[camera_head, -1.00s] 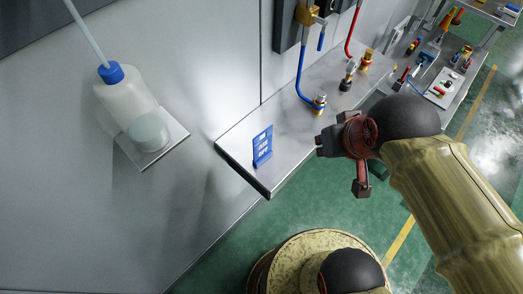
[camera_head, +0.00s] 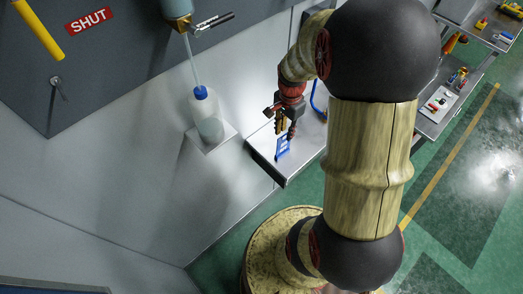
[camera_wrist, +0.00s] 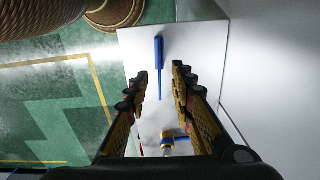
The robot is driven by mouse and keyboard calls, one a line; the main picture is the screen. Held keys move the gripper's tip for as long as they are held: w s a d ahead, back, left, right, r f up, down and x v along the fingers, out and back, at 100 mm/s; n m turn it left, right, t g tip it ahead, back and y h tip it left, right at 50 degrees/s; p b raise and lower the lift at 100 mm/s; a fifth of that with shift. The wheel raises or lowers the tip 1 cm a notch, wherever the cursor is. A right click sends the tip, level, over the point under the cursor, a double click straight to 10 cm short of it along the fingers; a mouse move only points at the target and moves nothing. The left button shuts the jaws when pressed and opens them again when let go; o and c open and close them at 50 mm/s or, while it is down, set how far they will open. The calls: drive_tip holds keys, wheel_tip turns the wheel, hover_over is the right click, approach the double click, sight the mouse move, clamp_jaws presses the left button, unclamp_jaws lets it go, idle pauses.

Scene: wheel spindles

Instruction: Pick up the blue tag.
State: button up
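The blue tag (camera_head: 283,147) stands upright near the front end of the grey metal shelf (camera_head: 262,152), its white lettering facing outward. In the wrist view the tag (camera_wrist: 159,53) shows nearly edge-on as a narrow blue strip. My gripper (camera_head: 285,129) is right above and at the tag, pointing down. In the wrist view its two fingers (camera_wrist: 159,76) are open, one to each side of the tag's line, with a gap on both sides. I cannot tell whether the fingertips reach down to the tag's height.
A clear bottle with a blue cap (camera_head: 206,118) stands on a small ledge to the left. The wall is close beside the shelf.

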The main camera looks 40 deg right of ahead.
drive_tip(key=shift+a+f, duration=0.15)
drive_tip(key=shift+f, duration=0.35)
hover_over(282, 152)
drive_tip(key=f, duration=0.5)
drive_tip(key=f+p, duration=0.1)
drive_tip(key=f, duration=0.1)
drive_tip(key=shift+w+d+f, duration=0.15)
drive_tip(key=shift+d, duration=0.1)
drive_tip(key=shift+c, duration=0.7)
drive_tip(key=c, duration=0.4)
clamp_jaws()
